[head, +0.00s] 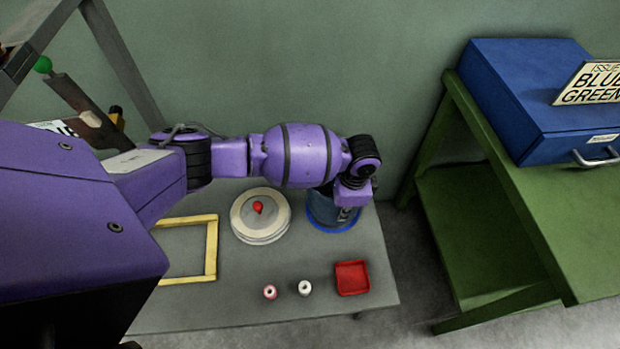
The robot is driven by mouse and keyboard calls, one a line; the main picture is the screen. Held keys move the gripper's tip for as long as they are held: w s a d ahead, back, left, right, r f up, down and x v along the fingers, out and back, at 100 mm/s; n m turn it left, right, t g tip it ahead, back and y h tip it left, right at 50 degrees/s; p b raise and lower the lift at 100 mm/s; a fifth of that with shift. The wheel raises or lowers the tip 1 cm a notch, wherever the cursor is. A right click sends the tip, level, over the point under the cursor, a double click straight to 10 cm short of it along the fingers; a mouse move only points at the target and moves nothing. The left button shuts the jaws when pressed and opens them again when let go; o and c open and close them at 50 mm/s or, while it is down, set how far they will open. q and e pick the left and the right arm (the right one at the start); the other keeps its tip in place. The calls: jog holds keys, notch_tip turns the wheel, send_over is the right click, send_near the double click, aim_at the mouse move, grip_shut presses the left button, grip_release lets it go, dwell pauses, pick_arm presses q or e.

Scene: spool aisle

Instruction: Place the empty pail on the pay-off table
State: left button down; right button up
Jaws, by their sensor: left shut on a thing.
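The pail (322,209), dark blue-grey with a bright blue ring, is at the back right corner of the grey table (225,305). My left gripper (346,213) is shut on the pail at its right side, and my purple arm reaches over the table from the left. The gripper and wrist hide part of the pail. I cannot tell whether the pail touches the table top or hangs just above it, and I cannot see inside it. My right gripper is not in view.
A round cream disc with a red knob (258,208) lies left of the pail. A yellow frame (211,247), two small spools (305,287) and a red tray (352,278) are on the table. A green bench (545,225) with a blue case (520,85) stands right, across a gap.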

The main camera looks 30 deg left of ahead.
pick_arm(q)
jog(key=shift+w+f, duration=0.15)
jog(key=shift+f, duration=0.55)
jog(key=shift+w+f, duration=0.1)
jog(key=shift+f, duration=0.55)
jog(key=shift+f, duration=0.2)
jog(key=c, duration=1.4)
grip_release()
jog(key=shift+s, duration=0.1)
jog(key=shift+c, duration=0.2)
notch_tip(320, 180, up, 12)
jog(key=p, duration=0.1)
jog(key=shift+d+r, duration=0.15)
jog(key=shift+d, duration=0.3)
